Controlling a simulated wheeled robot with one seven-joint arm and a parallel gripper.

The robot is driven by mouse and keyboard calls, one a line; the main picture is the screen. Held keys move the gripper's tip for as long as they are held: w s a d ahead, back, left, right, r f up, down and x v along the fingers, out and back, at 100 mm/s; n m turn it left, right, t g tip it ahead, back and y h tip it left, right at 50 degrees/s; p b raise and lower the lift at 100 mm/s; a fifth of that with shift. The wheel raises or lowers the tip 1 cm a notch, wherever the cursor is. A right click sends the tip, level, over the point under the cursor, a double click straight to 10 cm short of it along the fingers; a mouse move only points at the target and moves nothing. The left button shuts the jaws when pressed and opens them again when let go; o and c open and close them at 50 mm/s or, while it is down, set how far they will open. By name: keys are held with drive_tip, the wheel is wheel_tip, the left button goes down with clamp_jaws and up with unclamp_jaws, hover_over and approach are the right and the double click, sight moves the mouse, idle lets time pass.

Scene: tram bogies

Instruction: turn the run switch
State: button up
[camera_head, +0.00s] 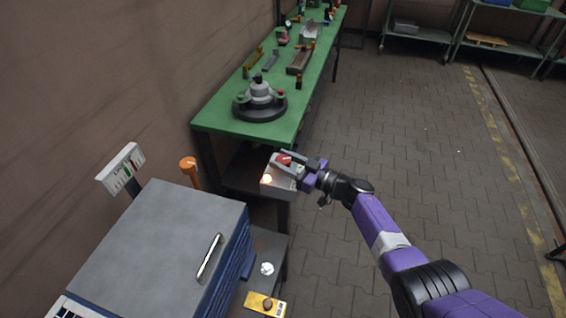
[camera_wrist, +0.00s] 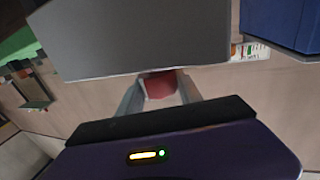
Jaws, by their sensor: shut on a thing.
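A grey switch box (camera_head: 277,184) stands beside the near end of the green bench, with a red knob (camera_head: 284,159) on its top and a small glowing lamp (camera_head: 267,179) on its face. My gripper (camera_head: 289,163) reaches in from the right and is shut on the red knob. In the wrist view the red knob (camera_wrist: 160,86) sits between the two fingers, against the large grey box (camera_wrist: 135,38). The fingers partly hide the knob, so its exact turn position cannot be told.
The green bench (camera_head: 222,107) holds a round black-based fixture (camera_head: 260,103) and several small tools. A blue cabinet with a grey top (camera_head: 165,235) stands at lower left, near an orange-capped post (camera_head: 188,163).

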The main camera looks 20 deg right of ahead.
drive_tip(key=y+b, duration=0.1)
drive_tip(key=n+g+y+b, duration=0.1)
drive_tip(key=shift+f+n+g+b, duration=0.2)
drive_tip(key=shift+n+g+b, duration=0.1)
drive_tip(key=shift+g+b, duration=0.3)
drive_tip(key=shift+b, duration=0.1)
drive_tip(key=shift+r+n+y, duration=0.2)
drive_tip(key=shift+n+y, duration=0.2)
drive_tip(key=o, duration=1.4)
drive_tip(key=shift+c, duration=0.2)
drive_tip(key=v, duration=0.7)
drive_tip(key=shift+s+d+p, duration=0.2)
drive_tip(key=shift+d+p, duration=0.1)
drive_tip(key=shift+p, duration=0.15)
